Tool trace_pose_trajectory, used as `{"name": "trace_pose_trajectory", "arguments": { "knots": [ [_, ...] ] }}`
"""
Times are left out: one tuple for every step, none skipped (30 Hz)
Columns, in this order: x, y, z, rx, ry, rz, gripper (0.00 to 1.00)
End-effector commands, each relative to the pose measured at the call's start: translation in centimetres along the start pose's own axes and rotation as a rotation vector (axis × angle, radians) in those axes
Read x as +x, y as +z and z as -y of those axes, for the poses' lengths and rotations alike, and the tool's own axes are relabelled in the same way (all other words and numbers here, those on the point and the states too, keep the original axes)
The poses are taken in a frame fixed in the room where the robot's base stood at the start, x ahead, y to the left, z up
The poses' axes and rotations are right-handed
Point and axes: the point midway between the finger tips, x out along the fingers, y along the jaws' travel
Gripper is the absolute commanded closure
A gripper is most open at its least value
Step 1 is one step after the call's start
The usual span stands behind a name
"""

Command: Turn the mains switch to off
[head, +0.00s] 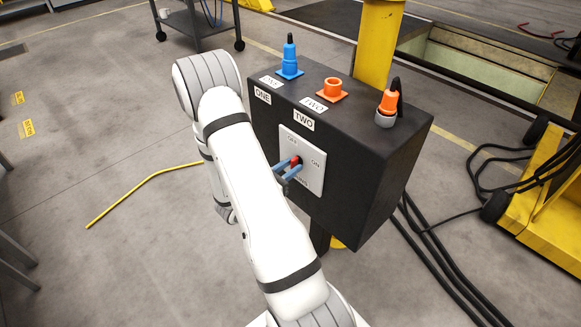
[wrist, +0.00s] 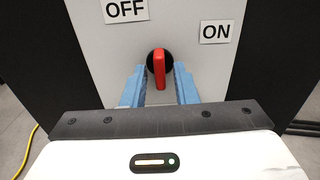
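The mains switch shows in the wrist view as a red handle (wrist: 160,70) on a round black base, on a light grey plate (wrist: 190,45). The handle stands about upright in the picture. The OFF label (wrist: 125,10) is above left of it and the ON label (wrist: 215,31) is to its right. My gripper (wrist: 160,72) is open, with one blue finger on each side of the handle and gaps visible. In the head view, my gripper (head: 289,166) reaches the red handle (head: 296,160) on the black box's front; the fingers partly hide the switch.
The black box (head: 365,180) carries a blue plug (head: 290,62) in a socket, an empty orange socket (head: 332,88) and an orange plug (head: 389,100) on top. A yellow post (head: 379,40) stands behind. Black cables (head: 440,260) lie on the floor at right.

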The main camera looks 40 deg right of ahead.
Motion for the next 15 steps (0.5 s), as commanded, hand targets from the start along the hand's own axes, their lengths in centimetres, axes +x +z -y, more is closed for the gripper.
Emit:
{"name": "trace_pose_trajectory", "arguments": {
  "knots": [
    [0.0,0.0,0.0,0.001,-0.001,0.0,0.7],
    [0.0,0.0,0.0,0.001,-0.001,0.001,0.68],
    [0.0,0.0,0.0,0.001,-0.001,0.001,0.68],
    [0.0,0.1,0.0,0.002,-0.001,0.001,0.68],
    [0.1,0.1,0.0,0.002,-0.001,0.001,0.68],
    [0.1,0.1,0.0,0.002,-0.001,0.001,0.68],
    [0.1,0.1,0.0,0.002,-0.001,0.001,0.68],
    [0.0,0.1,0.0,0.002,-0.001,0.001,0.68],
    [-0.1,0.1,0.0,0.002,-0.001,0.001,0.68],
    [-0.2,0.1,0.0,0.002,-0.001,0.001,0.68],
    [-0.4,0.1,0.0,0.002,-0.001,0.001,0.68],
    [-0.8,0.1,-0.1,0.002,0.001,0.001,0.68],
    [-1.1,0.1,-0.1,0.002,0.002,0.001,0.68],
    [-1.5,0.1,-0.1,0.002,0.003,0.001,0.68],
    [-2.2,0.1,-0.1,0.001,0.003,0.001,0.68]
  ]
}}
